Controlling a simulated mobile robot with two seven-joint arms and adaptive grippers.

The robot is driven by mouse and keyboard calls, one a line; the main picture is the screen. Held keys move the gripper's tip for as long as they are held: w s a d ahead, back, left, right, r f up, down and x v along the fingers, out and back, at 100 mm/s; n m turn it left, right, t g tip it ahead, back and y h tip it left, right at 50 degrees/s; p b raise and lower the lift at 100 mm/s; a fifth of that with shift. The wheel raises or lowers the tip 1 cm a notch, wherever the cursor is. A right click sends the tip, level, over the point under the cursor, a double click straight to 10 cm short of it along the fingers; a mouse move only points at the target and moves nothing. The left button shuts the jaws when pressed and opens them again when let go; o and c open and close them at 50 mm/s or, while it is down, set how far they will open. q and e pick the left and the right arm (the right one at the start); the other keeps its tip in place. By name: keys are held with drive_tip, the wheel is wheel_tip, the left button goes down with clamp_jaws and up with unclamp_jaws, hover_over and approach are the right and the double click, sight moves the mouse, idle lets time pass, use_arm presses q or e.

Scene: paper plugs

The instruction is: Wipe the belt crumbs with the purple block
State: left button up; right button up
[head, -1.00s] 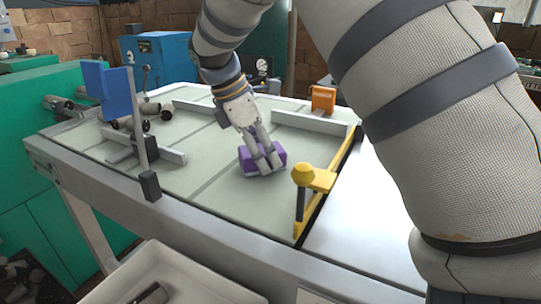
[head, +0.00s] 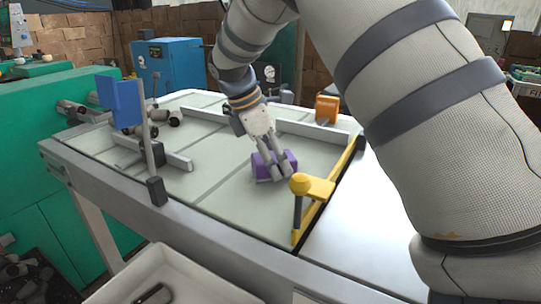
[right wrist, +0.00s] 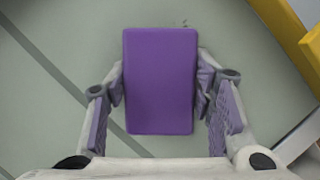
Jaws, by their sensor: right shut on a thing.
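The purple block (head: 262,168) is on the pale grey-green belt (head: 225,210), close to the yellow stop. It also shows in the right wrist view (right wrist: 160,80), lying lengthwise between the fingers. My right gripper (head: 276,170) is shut on it, with one finger at each side (right wrist: 160,88). Whether the block's underside touches the belt is hard to tell. A few tiny dark specks (right wrist: 184,22), perhaps crumbs, lie just past the block's far end in the right wrist view. No other crumbs can be made out. My left gripper is not in view.
A yellow stop with a knob (head: 301,184) stands just right of the block, on a yellow-edged bar. An orange block (head: 326,109) and low grey rails (head: 312,131) are behind. A blue-plated post (head: 150,150) stands left. A white tray (head: 165,262) is in front.

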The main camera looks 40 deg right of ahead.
drive_tip(key=shift+s+d+f, duration=0.15)
drive_tip(key=shift+s, duration=0.45)
drive_tip(key=shift+s+d+f, duration=0.1)
drive_tip(key=shift+s, duration=0.5)
drive_tip(key=shift+s+d+f, duration=0.15)
drive_tip(key=shift+s, duration=0.45)
drive_tip(key=shift+s+d, duration=0.25)
drive_tip(key=shift+s, duration=0.6)
drive_tip(key=shift+s+d, duration=0.25)
drive_tip(key=shift+s, duration=0.55)
drive_tip(key=shift+w+r, duration=0.1)
drive_tip(key=shift+r, duration=3.1)
drive_tip(key=shift+r, duration=0.15)
wheel_tip(320, 180, up, 3)
drive_tip(key=shift+f, duration=0.15)
